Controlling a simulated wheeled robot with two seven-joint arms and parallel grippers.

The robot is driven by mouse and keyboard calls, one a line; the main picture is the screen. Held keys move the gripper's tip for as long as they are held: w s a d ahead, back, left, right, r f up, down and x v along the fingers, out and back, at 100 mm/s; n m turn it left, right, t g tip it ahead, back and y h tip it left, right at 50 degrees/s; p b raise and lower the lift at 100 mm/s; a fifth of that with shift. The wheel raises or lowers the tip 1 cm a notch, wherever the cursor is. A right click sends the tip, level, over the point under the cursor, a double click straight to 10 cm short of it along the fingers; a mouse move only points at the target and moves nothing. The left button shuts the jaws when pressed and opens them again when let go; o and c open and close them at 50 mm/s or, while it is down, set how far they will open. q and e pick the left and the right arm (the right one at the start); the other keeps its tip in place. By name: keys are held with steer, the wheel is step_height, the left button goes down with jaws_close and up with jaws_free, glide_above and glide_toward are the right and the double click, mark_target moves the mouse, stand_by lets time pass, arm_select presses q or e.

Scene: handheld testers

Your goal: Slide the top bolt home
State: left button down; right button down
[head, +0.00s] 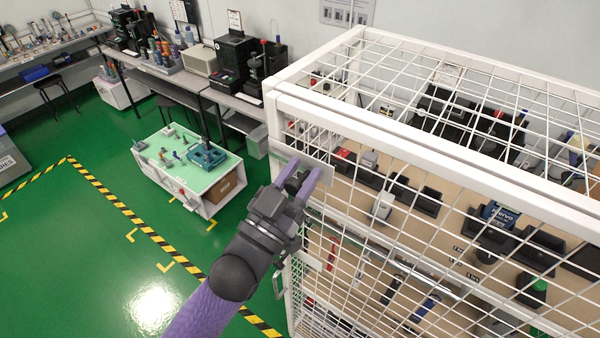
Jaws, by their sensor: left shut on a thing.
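The top bolt sits at the upper left corner of the white wire cage (425,140), on a grey metal plate (322,166). My left gripper (306,177) is at this plate, its purple fingers shut on the dark knob of the top bolt (294,181). The fingers and wrist hide much of the bolt, so how far its rod reaches cannot be told. A grey box-like piece (256,142) is beside the cage's left corner post. My right gripper is not in view.
Inside the cage, a shelf holds dark bins and handheld testers (497,215). A low cart with a pale green top (190,160) stands behind my left arm. Workbenches (195,80) line the back wall. Green floor with striped tape (130,215) is open at the left.

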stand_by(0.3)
arm_select(q)
steer(key=w+a, duration=0.1)
steer(key=a, duration=0.1)
steer(key=w+a+b, duration=0.1)
steer(key=w+a, duration=0.1)
steer(key=shift+a+f, duration=0.1)
steer(key=c, duration=0.8)
jaws_free()
steer(key=o, duration=0.4)
steer(key=shift+w+a, duration=0.15)
steer(key=shift+a, duration=0.05)
steer(key=shift+o, duration=0.2)
steer(key=shift+d, duration=0.1)
